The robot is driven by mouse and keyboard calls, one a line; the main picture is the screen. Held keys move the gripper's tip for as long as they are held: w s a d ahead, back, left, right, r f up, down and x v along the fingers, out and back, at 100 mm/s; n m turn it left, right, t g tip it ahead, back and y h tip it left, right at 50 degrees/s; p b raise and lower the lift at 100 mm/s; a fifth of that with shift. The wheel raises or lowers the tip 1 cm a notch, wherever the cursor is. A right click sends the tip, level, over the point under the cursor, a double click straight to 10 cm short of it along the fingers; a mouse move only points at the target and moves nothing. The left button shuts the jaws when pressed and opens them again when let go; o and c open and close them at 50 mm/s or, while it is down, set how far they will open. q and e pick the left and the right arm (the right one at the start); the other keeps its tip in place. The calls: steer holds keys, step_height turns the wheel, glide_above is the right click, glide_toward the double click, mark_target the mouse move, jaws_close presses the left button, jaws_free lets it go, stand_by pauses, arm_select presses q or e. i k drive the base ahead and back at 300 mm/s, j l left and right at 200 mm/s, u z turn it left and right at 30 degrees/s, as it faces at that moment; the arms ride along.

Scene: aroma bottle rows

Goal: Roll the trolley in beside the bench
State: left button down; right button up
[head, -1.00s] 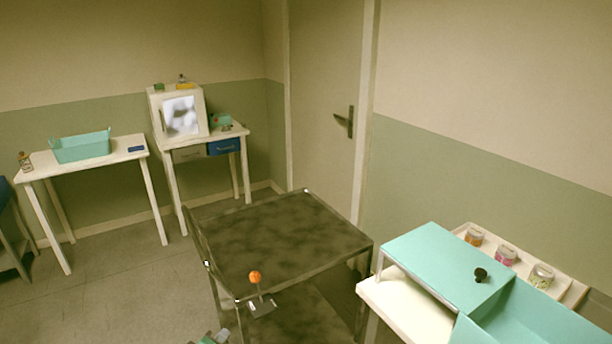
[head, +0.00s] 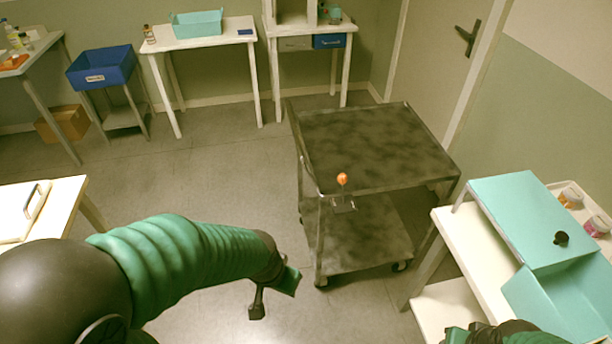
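The trolley (head: 375,140) is a dark metal cart with two mottled shelves and castors. It stands upright on the floor near the door, a short gap to the left of the bench. An orange ball on a stalk (head: 342,180) sticks up at its near edge. The white bench (head: 470,245) is at the lower right and carries a teal raised stand (head: 525,215). My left gripper (head: 272,292) hangs over the floor, to the left of and nearer than the trolley, apart from it; its finger opening is unclear. My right arm shows only at the bottom right edge, its gripper not visible.
A white table (head: 40,205) is at the left edge. A blue bin (head: 100,68) on a stand, a cardboard box (head: 62,123) and a white table with a teal tub (head: 197,24) line the back. The floor between the left table and the trolley is clear.

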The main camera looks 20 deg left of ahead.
mark_target(380, 148)
steer(key=i+j, duration=1.1)
steer(key=j, duration=0.1)
